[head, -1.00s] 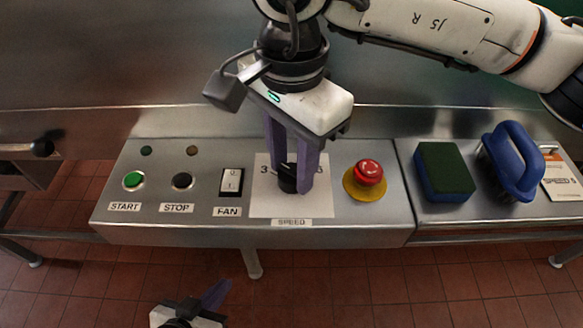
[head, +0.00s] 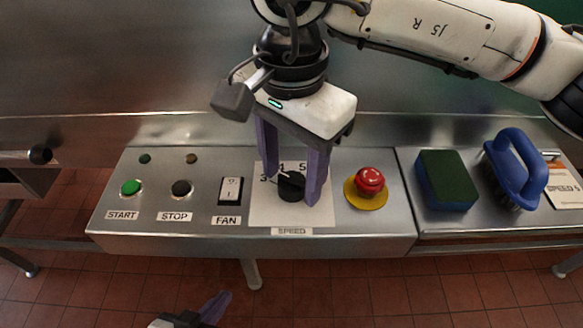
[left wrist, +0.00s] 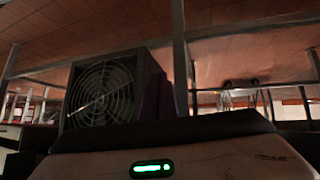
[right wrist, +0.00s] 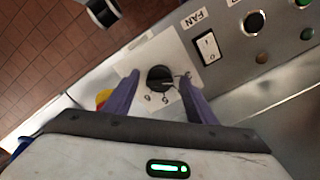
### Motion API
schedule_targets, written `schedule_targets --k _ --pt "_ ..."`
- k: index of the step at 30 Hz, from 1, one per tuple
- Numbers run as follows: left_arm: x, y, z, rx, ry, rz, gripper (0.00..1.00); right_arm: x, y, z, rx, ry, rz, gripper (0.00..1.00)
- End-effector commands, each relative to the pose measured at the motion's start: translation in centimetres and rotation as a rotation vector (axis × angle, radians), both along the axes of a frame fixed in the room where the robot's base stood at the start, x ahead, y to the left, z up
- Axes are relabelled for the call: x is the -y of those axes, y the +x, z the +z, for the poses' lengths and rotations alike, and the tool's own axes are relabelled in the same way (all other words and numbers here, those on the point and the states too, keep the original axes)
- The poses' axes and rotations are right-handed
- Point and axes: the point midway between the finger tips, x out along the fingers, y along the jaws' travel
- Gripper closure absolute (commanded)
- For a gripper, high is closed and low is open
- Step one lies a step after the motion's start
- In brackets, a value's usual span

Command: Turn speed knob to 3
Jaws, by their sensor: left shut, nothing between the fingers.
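The black speed knob (head: 292,186) sits on a white numbered plate (head: 260,214) above the SPEED label. Its white pointer line is on the upper-left side, towards the 3 and 4; I cannot tell exactly which mark it meets. My right gripper (head: 291,190) is open, pointing down, with one purple finger on each side of the knob and visible gaps. In the right wrist view the knob (right wrist: 160,78) lies between the spread fingers, its line towards the 3 side. My left gripper (head: 214,307) is shut and empty, low at the bottom edge, away from the panel.
Left of the plate are the FAN switch (head: 230,190), black STOP button (head: 181,188) and green START button (head: 131,187). The red emergency button (head: 369,181) is close right of my right gripper. A sponge (head: 446,180) and blue brush (head: 516,170) lie further right.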

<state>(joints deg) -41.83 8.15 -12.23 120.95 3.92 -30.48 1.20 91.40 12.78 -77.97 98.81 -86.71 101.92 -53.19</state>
Motion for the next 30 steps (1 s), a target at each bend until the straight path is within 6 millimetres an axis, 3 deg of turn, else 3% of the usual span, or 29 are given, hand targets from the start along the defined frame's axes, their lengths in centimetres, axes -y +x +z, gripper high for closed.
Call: schedule_targets --k 8,21,30 --pt "0.0 0.1 0.1 0.002 0.000 0.000 1.00 0.0 0.0 0.4 0.001 0.000 -0.001 0.49" --pt "-0.1 0.2 0.9 -0.002 0.012 -0.006 1.00 0.0 0.0 8.2 0.003 0.000 -0.001 0.49" --pt "-0.2 0.1 0.4 -0.012 0.021 -0.010 1.00 0.0 0.0 10.3 0.000 0.000 0.000 0.49"
